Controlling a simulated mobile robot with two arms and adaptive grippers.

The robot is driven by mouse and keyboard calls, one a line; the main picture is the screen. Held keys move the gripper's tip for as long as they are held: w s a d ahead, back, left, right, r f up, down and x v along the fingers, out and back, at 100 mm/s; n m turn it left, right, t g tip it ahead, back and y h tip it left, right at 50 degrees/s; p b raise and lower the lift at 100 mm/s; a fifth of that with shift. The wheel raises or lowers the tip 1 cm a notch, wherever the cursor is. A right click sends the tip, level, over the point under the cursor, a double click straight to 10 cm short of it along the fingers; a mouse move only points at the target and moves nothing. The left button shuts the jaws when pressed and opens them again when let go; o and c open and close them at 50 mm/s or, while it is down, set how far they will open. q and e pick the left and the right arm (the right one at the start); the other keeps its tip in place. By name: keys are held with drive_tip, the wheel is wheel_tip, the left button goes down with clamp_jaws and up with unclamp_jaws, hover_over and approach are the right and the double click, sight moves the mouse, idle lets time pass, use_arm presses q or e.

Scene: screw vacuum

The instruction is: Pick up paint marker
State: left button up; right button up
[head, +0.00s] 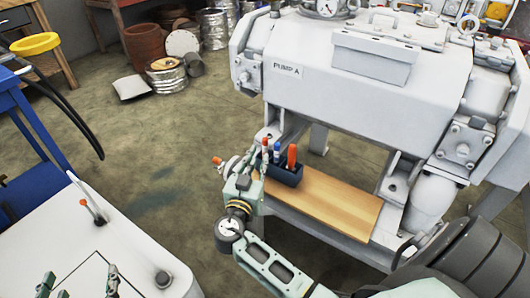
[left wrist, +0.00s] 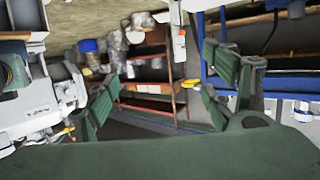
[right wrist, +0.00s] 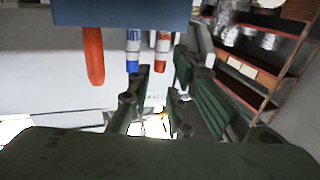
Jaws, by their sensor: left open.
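A dark blue holder (head: 284,174) stands on the pump's wooden shelf. In it stand a white marker with a red end (head: 265,149), a white marker with a blue end (head: 277,153) and a plain orange piece (head: 291,157). The right wrist view shows them inverted: the red-ended marker (right wrist: 163,50), blue-ended marker (right wrist: 132,50) and orange piece (right wrist: 93,56). My right gripper (right wrist: 162,72) is open, its fingertips on either side of the red-ended marker's end; contact is unclear. My left gripper (left wrist: 160,85) is open and empty, low at the left in the head view (head: 80,280).
The white pump (head: 350,75) rises behind the wooden shelf (head: 330,205). Right of the holder the shelf is bare. A blue cart (head: 35,140) and a white surface (head: 120,240) are at the left. Metal drums (head: 167,77) stand at the back.

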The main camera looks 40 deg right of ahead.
sight(264, 146)
drive_tip(key=x, duration=0.5)
drive_tip(key=shift+w+f, duration=0.1)
drive_tip(key=shift+w, duration=0.05)
drive_tip(key=shift+w+d, duration=0.15)
drive_tip(key=shift+d, duration=0.05)
use_arm(q)
drive_tip(key=shift+w+d+r+t+h, duration=0.2)
drive_tip(key=shift+r+t, duration=0.1)
drive_tip(key=shift+r, duration=0.15)
drive_tip(key=shift+w+d+r+t+h, duration=0.1)
drive_tip(key=shift+w+r+t, duration=0.15)
drive_tip(key=shift+r, duration=0.2)
use_arm(e)
clamp_jaws()
